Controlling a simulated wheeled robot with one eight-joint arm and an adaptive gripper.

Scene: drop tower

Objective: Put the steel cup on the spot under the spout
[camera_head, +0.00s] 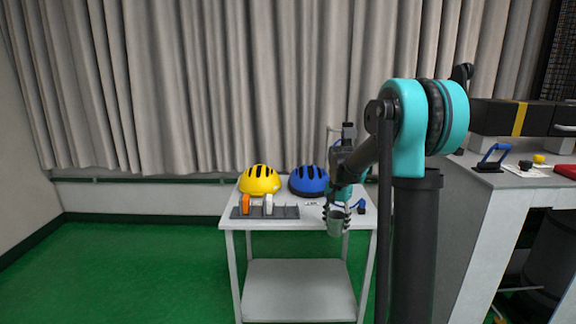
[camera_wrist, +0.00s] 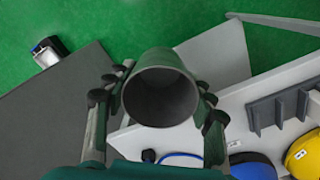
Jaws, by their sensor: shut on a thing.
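The steel cup (camera_head: 335,227) is a grey metal cup held at the front right edge of the small white table, with its open end up. My gripper (camera_head: 337,213) is shut on it, a finger on either side. In the wrist view the cup (camera_wrist: 160,92) shows its round mouth and dark, empty-looking inside, between the fingers of my gripper (camera_wrist: 161,86). I cannot make out the spout or the spot under it; my arm covers part of the table's back right.
The white table (camera_head: 290,223) carries a yellow helmet (camera_head: 259,180), a blue helmet (camera_head: 308,181) and a dark slotted rack (camera_head: 285,212) with an orange and a white item. A grey counter (camera_head: 520,180) stands at right. Green floor (camera_head: 130,265) is clear at left.

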